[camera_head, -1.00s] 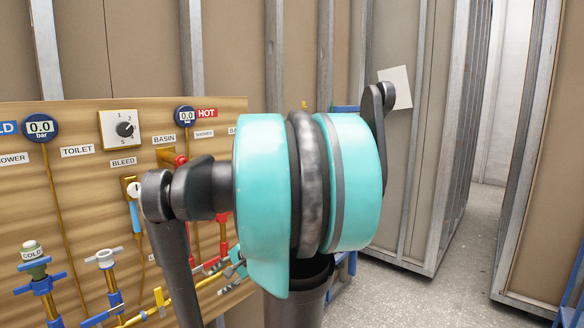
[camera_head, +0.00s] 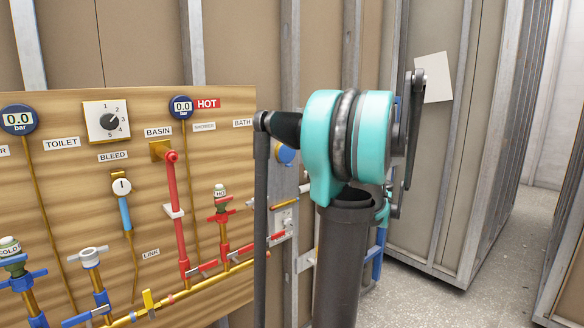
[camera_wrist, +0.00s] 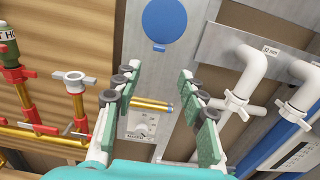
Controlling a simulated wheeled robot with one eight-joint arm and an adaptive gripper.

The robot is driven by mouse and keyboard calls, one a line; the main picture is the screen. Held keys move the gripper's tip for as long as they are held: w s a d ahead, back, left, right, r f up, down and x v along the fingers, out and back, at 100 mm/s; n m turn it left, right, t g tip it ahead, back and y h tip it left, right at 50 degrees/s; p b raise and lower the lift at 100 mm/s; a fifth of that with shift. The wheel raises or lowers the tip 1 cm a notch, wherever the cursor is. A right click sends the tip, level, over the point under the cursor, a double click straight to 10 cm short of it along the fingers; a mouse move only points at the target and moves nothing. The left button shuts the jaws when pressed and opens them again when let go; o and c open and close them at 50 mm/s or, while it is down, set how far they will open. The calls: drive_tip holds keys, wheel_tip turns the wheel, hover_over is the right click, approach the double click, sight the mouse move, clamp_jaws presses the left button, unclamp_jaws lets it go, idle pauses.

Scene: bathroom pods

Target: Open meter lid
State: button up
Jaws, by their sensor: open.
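A round blue lid (camera_wrist: 164,20) with a small blue tab at its lower edge is at the top of the wrist view, on a grey upright panel. It looks closed, seen face on. In the head view a blue disc (camera_head: 287,154) shows just right of the wooden board, partly behind my arm. My gripper (camera_wrist: 160,78) is open and empty in the wrist view. Its green-padded fingers are spread left and right, pointing up toward the panel below the lid, with no visible contact. In the head view my gripper is mostly hidden behind my arm.
The wooden board (camera_head: 225,150) carries red and brass piping. Open floor (camera_head: 500,250) lies at right.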

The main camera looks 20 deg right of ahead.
sight(291, 166)
drive_tip(key=x, duration=1.4)
drive_tip(key=shift+f, duration=0.1)
drive_tip(key=shift+s+a, duration=0.1)
drive_tip(key=shift+c, duration=0.2)
clamp_jaws()
